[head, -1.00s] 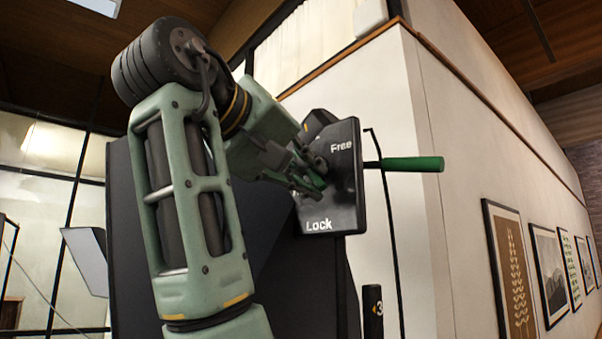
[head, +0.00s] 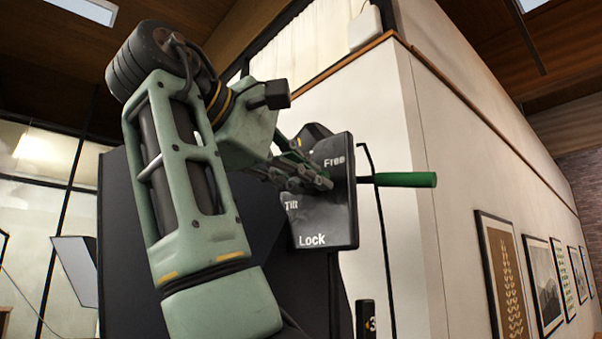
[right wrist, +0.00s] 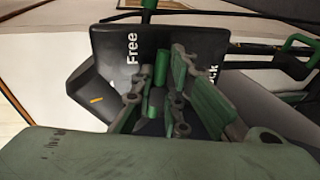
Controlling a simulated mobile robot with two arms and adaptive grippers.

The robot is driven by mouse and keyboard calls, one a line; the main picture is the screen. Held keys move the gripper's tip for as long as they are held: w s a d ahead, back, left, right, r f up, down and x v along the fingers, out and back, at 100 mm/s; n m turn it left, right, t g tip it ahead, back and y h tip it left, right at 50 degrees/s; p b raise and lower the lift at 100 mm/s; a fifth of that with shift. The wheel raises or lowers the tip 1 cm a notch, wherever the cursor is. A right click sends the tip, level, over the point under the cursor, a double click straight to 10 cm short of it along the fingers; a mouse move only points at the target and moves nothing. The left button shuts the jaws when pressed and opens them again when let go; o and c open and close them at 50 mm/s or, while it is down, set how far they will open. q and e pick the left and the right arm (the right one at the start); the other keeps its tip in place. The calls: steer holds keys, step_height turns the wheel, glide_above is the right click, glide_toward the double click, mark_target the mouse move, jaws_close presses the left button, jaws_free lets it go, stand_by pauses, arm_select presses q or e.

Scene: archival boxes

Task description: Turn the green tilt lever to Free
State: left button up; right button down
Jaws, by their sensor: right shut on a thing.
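A black panel (head: 335,215) in the head view bears the white words Free at upper right, Tilt at left and Lock at the bottom. My right gripper (head: 314,177) is in front of its upper part, below and left of Free. In the right wrist view the green tilt lever (right wrist: 160,68) stands between the fingers of my right gripper (right wrist: 160,98), which is shut on it. The word Free shows just left of the lever there; Lock is partly hidden by a finger. In the head view the fingers mostly hide the lever. My left gripper is out of view.
A separate green handle (head: 400,180) sticks out right of the panel, close to a thin black rod (head: 381,230). A white wall (head: 440,150) with framed pictures (head: 501,275) runs along the right. A large dark body (head: 125,240) stands behind my arm.

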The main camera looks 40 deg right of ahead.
steer(key=shift+r+n, duration=0.3)
steer(key=shift+n, duration=0.1)
steer(key=c, duration=2)
jaws_free()
steer(key=shift+o, duration=0.9)
steer(key=shift+d+f, duration=0.1)
steer(key=shift+d, duration=0.15)
steer(key=shift+a, duration=0.15)
steer(key=shift+f, duration=0.1)
